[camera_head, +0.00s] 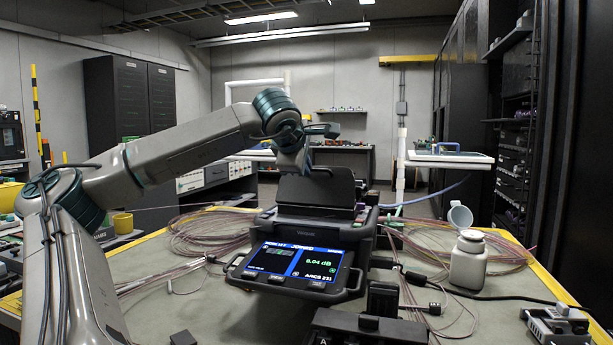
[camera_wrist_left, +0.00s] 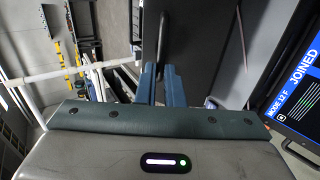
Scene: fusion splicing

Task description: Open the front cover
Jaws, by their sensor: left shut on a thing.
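The fusion splicer (camera_head: 345,222) stands on the table in the head view, its lit screen (camera_head: 297,262) reading "JOINED" and 0.04 dB. Its dark front cover (camera_head: 316,192) is raised, standing up at the top of the splicer. My left gripper (camera_head: 303,168) comes from above and behind to the cover's top edge, its fingers partly hidden there. In the left wrist view the blue-grey fingers (camera_wrist_left: 160,84) are shut on a dark bar beside the dark cover panel (camera_wrist_left: 205,45). My right gripper is not in view.
A white bottle (camera_head: 468,262) and a white cup (camera_head: 460,216) stand to the right. Coiled pinkish fibres (camera_head: 205,232) lie left and right of the splicer. Black blocks (camera_head: 383,300) and a small device (camera_head: 556,324) sit at the front. The table's front left is mostly clear.

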